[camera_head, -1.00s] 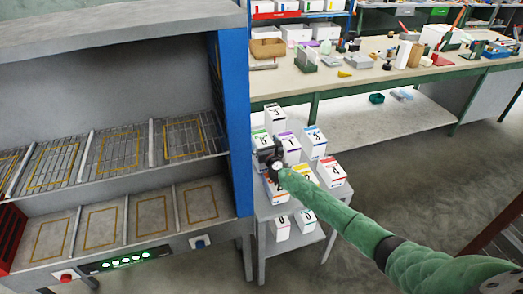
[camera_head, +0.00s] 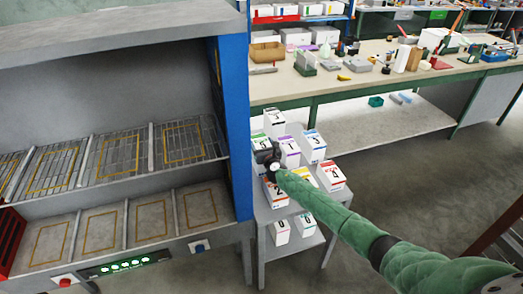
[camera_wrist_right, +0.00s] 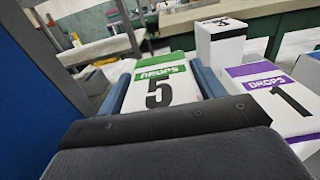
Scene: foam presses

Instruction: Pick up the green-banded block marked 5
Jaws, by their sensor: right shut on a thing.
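The green-banded block marked 5 (camera_wrist_right: 160,88) sits between the fingers of my right gripper (camera_wrist_right: 165,85) in the right wrist view, with a finger against each side. My right gripper also shows in the head view (camera_head: 268,152), over the left side of the small grey cart. There the arm partly hides the block (camera_head: 260,140). I cannot tell whether the block has left the cart top. My left gripper is not in either view.
A purple-banded block marked 1 (camera_wrist_right: 280,105) stands close on the right, and a black-banded block (camera_head: 274,120) stands behind. Other blocks crowd the cart top, with more on its lower shelf (camera_head: 292,245). The press's blue post (camera_head: 236,130) rises close on the left.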

